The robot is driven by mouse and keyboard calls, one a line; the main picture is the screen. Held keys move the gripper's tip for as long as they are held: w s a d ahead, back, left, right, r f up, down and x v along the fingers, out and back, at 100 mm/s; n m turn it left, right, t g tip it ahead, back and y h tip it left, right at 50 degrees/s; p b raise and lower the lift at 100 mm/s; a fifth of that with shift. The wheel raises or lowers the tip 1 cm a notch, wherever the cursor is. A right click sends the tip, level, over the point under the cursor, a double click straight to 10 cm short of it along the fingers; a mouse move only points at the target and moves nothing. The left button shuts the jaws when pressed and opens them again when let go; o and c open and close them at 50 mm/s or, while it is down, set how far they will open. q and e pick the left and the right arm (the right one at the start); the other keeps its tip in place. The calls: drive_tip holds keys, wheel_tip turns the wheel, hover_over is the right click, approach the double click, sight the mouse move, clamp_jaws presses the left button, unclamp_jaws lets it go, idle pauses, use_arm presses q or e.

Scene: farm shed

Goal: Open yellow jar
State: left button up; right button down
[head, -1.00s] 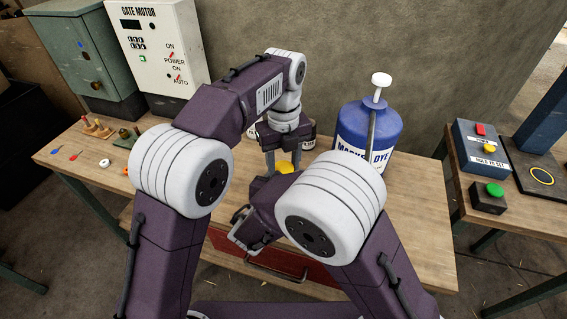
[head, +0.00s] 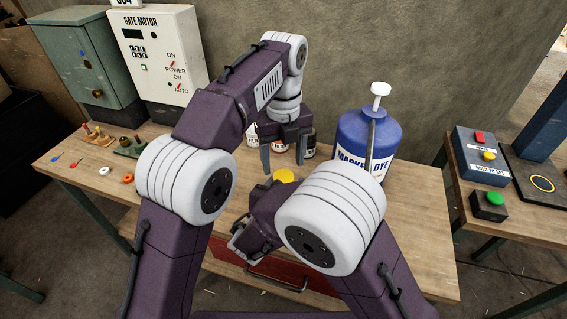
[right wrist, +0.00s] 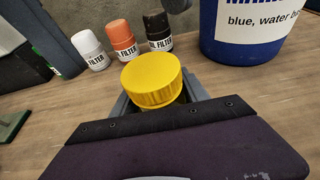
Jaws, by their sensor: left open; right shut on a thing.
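The yellow jar shows mainly as its round ribbed yellow lid (head: 284,176) in the head view, just beyond my right wrist. In the right wrist view the lid (right wrist: 152,80) stands upright between the fingers of my right gripper (right wrist: 160,103). That gripper is shut on the jar, whose body is mostly hidden behind the gripper. The lid sits on top; I cannot tell whether it is loosened. My left gripper (head: 283,163) is open and empty above the lid, pointing down, its fingers apart from it.
Several filter bottles stand behind the jar, including an orange one (right wrist: 122,40). A large blue marker dye bottle (head: 350,140) with a white pump is to the right. Small pegs and rings lie at the bench's (head: 75,180) left end. A red drawer (head: 275,275) is below.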

sight(283, 176)
use_arm(q)
drive_tip(key=r+m, duration=0.3)
drive_tip(key=shift+s+a+r, duration=0.15)
drive_tip(key=shift+s+r, duration=0.05)
drive_tip(key=shift+r, duration=0.05)
drive_tip(key=shift+w+r, duration=0.1)
drive_tip(key=shift+w, duration=0.1)
drive_tip(key=shift+f, duration=4.15)
clamp_jaws()
drive_tip(key=n, duration=0.3)
drive_tip(key=shift+o, duration=0.5)
unclamp_jaws()
drive_tip(key=shift+r, duration=0.1)
